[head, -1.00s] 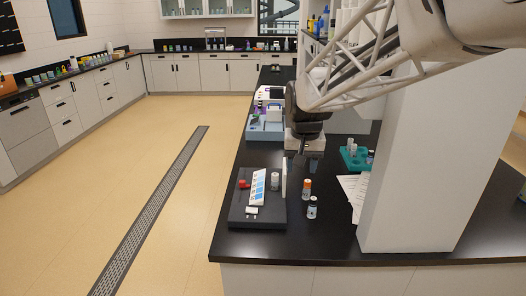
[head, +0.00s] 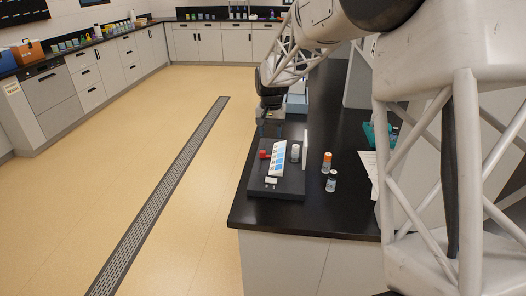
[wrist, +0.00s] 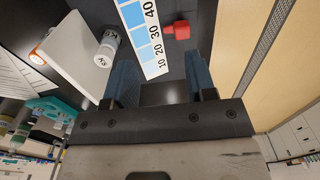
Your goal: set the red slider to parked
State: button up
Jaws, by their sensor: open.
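The red slider (head: 264,154) is a small red knob at the left side of a dark panel (head: 260,186) on the black bench. In the head view the scale (head: 277,158) lies right of the knob. My gripper (head: 270,131) hangs above the panel's far end, apart from the knob. In the wrist view its blue fingers (wrist: 160,72) are spread with nothing between them. I cannot make out a parked mark.
A white-capped vial (head: 295,153) and an upright white plate (head: 305,150) stand right of the scale. An orange-capped vial (head: 327,163) and another vial (head: 331,181) stand on the bench farther right. A teal rack (head: 371,134) is beyond. The bench's left edge is close to the panel.

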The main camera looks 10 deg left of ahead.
aim_at(263, 151)
jog(key=w+a+f, duration=0.2)
jog(key=a, duration=0.1)
jog(key=shift+w+a+f, duration=0.1)
jog(key=shift+w+f, duration=0.2)
jog(key=shift+f, duration=0.2)
jog(key=shift+f, duration=3.7)
jog(key=shift+c, duration=0.3)
grip_shut()
